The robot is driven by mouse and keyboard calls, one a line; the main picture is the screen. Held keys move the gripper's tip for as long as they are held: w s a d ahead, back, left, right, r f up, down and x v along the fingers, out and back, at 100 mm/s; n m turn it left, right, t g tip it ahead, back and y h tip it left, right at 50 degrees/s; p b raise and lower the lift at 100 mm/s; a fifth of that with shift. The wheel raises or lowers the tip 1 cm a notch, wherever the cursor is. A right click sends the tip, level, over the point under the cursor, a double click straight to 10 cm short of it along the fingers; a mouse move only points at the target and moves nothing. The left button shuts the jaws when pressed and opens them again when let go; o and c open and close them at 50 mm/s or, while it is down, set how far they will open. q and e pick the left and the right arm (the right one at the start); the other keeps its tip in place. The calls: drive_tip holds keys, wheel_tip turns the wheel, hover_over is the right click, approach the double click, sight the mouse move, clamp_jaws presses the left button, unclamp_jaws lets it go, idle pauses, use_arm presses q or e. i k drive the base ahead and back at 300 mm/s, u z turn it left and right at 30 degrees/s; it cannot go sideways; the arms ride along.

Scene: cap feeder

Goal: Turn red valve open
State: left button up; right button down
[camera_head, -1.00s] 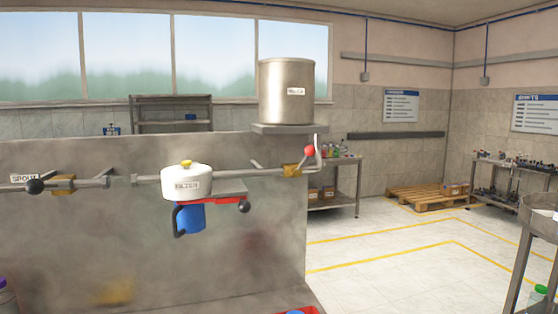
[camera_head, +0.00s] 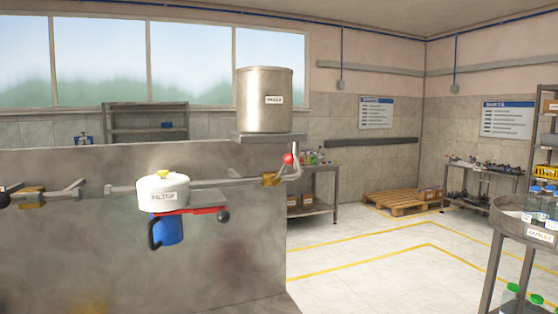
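The red valve knob (camera_head: 288,158) sits at the right end of the pipe, below the steel tank (camera_head: 264,100), on a short lever at a brass valve body (camera_head: 271,179). The tank stands on a bracket shelf (camera_head: 268,139) above the panel. A white filter housing (camera_head: 163,190) with a yellow cap is on the pipe to the left, with a red bar and a blue container (camera_head: 167,229) under it. A black-knobbed valve (camera_head: 5,198) is partly cut off at the left edge. Neither of my grippers is in view.
The grey panel (camera_head: 220,255) fills the lower left. A round-topped stand (camera_head: 510,225) with bottles is at the right. A bench (camera_head: 320,190), a pallet (camera_head: 395,203) and open floor with yellow lines lie beyond the panel.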

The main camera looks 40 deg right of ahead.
sight(288, 159)
drive_tip(key=z, duration=0.1)
drive_tip(key=k, duration=1)
drive_tip(key=z, duration=0.4)
drive_tip(key=i, duration=0.9)
drive_tip(key=z, duration=0.05)
